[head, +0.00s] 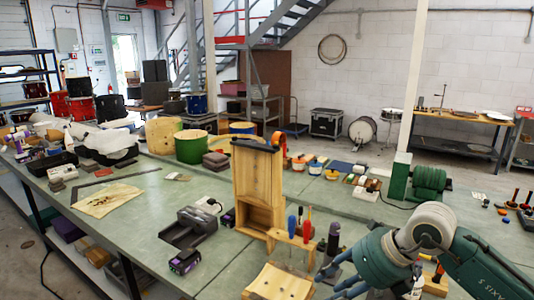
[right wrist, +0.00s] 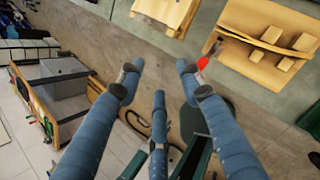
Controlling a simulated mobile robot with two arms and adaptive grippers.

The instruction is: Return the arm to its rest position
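My right arm (head: 480,262) comes in from the lower right in the head view, with a green and grey wrist. Its gripper (head: 328,280) is low at the front of the bench, near the screwdrivers, its blue fingers partly cut off by the frame. In the right wrist view the three blue fingers of this gripper (right wrist: 159,74) are spread apart with nothing between them. The floor and the bench's edge show beyond them. My left arm and gripper are in neither view.
The green bench (head: 140,215) carries a wooden frame (head: 258,190), a dark charger-like block (head: 188,228), a wooden block (head: 280,283) and upright screwdrivers (head: 292,226). A green machine (head: 428,180) stands behind my right arm. A wooden tray (right wrist: 262,42) shows beyond the fingers.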

